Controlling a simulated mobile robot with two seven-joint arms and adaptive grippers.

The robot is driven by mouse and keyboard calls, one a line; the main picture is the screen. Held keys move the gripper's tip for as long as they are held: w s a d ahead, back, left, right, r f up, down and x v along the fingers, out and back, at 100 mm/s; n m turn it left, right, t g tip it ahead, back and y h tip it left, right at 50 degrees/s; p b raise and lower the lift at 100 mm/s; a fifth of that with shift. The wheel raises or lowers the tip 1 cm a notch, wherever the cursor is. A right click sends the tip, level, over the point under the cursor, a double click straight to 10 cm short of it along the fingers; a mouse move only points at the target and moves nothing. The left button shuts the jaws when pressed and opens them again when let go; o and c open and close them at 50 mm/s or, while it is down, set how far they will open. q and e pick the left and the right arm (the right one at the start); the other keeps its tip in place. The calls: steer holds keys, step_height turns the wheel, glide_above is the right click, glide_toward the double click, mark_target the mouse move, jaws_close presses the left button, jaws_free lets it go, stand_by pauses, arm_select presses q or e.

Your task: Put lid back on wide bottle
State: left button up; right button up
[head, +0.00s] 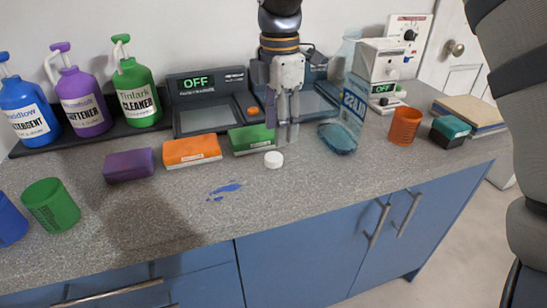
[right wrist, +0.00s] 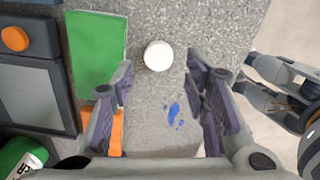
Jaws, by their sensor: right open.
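A small round white lid (head: 273,159) lies flat on the speckled counter, in front of the green sponge. It also shows in the right wrist view (right wrist: 158,56), above the gap between my right gripper's fingers. My right gripper (head: 287,138) points down just behind and right of the lid in the head view, open and empty (right wrist: 160,100). My left gripper (right wrist: 248,72) shows only in the right wrist view, at the right edge, with its fingers apart. A pale translucent bottle (head: 347,52) stands at the back, partly hidden; I cannot tell whether it is the wide bottle.
Green (head: 252,138), orange (head: 192,150) and purple (head: 129,164) sponges line the counter. A blue spill (head: 226,188) lies left of the lid. A teal translucent dish (head: 337,138) and a salt box (head: 354,103) stand right of my right gripper.

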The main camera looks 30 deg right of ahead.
mark_target(273, 157)
steer(key=shift+f, duration=0.65)
steer(key=f, duration=0.2)
steer(key=a+f, duration=0.1)
steer(key=f, duration=0.2)
steer(key=shift+w+f, duration=0.1)
steer(key=shift+c, duration=0.2)
steer(key=c, duration=0.4)
